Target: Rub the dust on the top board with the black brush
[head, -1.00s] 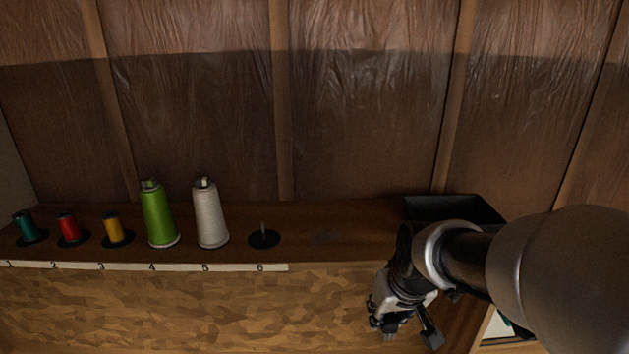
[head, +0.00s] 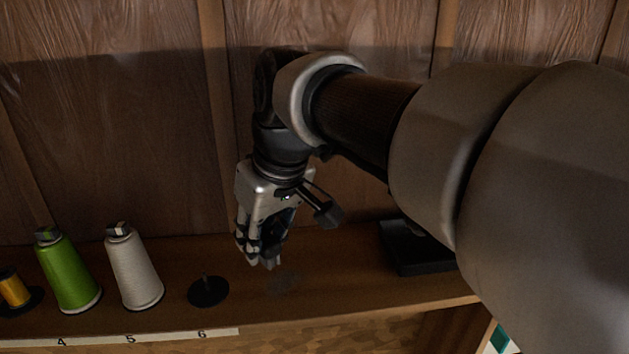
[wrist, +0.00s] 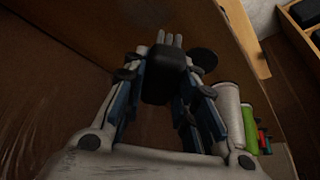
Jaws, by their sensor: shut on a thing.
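The top board (head: 345,290) is a brown wooden shelf along the wall. A faint dark dust smudge (head: 285,282) lies on it, right of the empty black spindle at label 6. My gripper (head: 262,258) points down just above the board, close behind and left of the smudge. It is shut on the black brush, whose dark block (wrist: 163,75) sits between the fingers in the wrist view. In the head view the fingers mostly hide the brush. I cannot tell whether its tip touches the board.
The empty black spindle (head: 208,291) stands close left of my gripper. Beyond it are a white cone (head: 133,268), a green cone (head: 68,272) and a yellow spool (head: 14,288). A black tray (head: 420,252) sits on the right. The wooden wall rises behind.

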